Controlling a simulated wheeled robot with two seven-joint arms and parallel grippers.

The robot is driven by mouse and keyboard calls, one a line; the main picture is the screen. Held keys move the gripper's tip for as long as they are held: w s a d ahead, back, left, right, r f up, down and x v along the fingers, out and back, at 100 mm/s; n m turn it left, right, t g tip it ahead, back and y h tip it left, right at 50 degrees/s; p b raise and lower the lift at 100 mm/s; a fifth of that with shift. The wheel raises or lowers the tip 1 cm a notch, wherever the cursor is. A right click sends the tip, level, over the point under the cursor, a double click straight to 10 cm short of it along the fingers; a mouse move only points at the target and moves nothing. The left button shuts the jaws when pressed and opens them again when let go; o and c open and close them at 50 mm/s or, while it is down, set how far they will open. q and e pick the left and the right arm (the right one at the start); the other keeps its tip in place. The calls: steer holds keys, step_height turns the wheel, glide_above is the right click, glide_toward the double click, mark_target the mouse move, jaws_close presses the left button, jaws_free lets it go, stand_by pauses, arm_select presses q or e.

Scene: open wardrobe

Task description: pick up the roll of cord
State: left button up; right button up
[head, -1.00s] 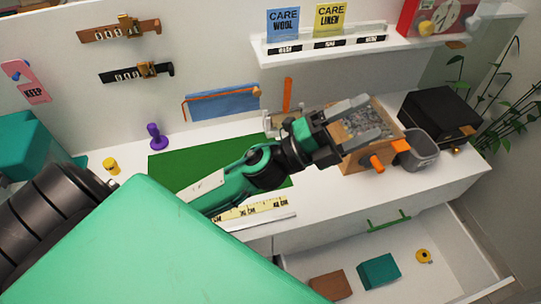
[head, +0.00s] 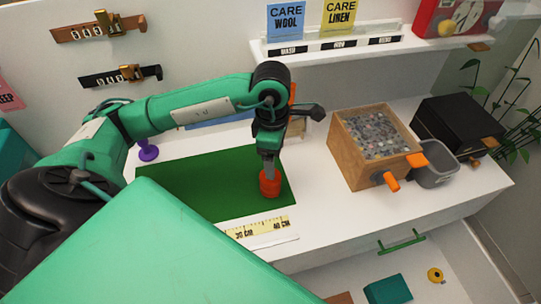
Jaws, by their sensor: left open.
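An orange-red round piece (head: 270,185), which looks like the roll of cord, stands on the right part of the green mat (head: 200,180). My left gripper (head: 269,170) points down at it from above. Its fingertips reach the top of the roll, and the near finger hides part of it. The jaws are open. I cannot tell whether a finger touches the roll. My right gripper is not in view.
A yellow measuring strip (head: 258,227) lies in front of the mat. To the right stand a wooden box of grey bits (head: 355,160), a grey bin (head: 436,177) and a black box (head: 460,122). An open drawer below holds a teal box (head: 388,290) and a yellow roll (head: 435,275).

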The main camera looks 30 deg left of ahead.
mark_target(270, 182)
arm_select(q)
steer(key=shift+w+a+f+y, duration=0.1)
steer(key=shift+a+f+y, duration=0.2)
steer(key=shift+a, duration=0.4)
step_height(270, 182, down, 8)
steer(key=shift+r+p, duration=0.2)
steer(key=shift+p, duration=0.65)
steer(key=shift+f+p, duration=0.45)
steer(key=shift+f, duration=0.1)
step_height(270, 182, down, 4)
steer(key=shift+a+r+p, duration=0.1)
steer(key=shift+r+p, duration=0.1)
steer(key=shift+p, duration=0.5)
steer(key=shift+f, duration=0.35)
steer(key=shift+c, duration=0.5)
steer(key=c, duration=1)
